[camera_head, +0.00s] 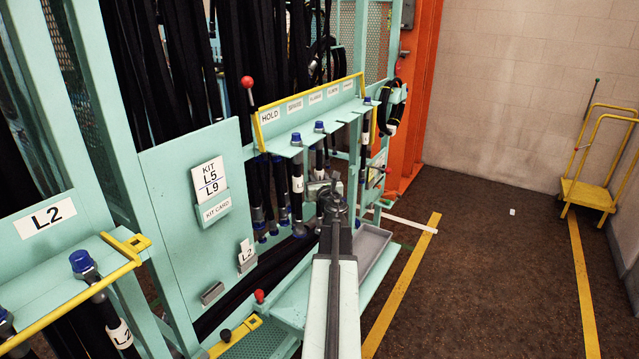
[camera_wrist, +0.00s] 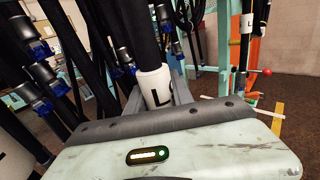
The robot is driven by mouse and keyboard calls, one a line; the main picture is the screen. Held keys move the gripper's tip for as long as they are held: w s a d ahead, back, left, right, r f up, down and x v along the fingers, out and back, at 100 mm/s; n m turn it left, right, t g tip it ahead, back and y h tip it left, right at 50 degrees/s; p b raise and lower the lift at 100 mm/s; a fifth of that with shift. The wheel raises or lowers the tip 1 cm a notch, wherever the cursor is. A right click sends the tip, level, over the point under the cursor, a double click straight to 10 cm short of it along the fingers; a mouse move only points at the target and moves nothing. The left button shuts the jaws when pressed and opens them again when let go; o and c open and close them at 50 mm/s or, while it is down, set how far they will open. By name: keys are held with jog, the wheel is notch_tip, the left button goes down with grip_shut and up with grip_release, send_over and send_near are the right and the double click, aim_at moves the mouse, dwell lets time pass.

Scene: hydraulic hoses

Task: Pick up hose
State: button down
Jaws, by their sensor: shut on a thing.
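My gripper (camera_head: 326,188) is at the small hose rack, in front of the hanging hoses. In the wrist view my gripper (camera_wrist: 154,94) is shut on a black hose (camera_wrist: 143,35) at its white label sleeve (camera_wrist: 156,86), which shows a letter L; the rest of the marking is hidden. Other black hoses (camera_head: 297,183) with blue caps and white labels hang beside it from the rack's shelf (camera_head: 300,142). The lower end of the held hose is hidden behind my gripper.
A grey tray (camera_head: 371,246) lies below my arm. A teal panel with a KIT L5 L9 card (camera_head: 209,178) stands left. An L2 rack (camera_head: 40,285) is at lower left. A yellow cart (camera_head: 590,190) stands at the right. The floor between is mostly clear.

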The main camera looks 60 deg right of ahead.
jog(key=shift+s+r+p, duration=0.15)
jog(key=shift+r+p, duration=0.2)
jog(key=shift+r, duration=0.05)
jog(key=s, duration=1.7)
jog(key=shift+s, duration=0.4)
jog(key=shift+f, duration=0.1)
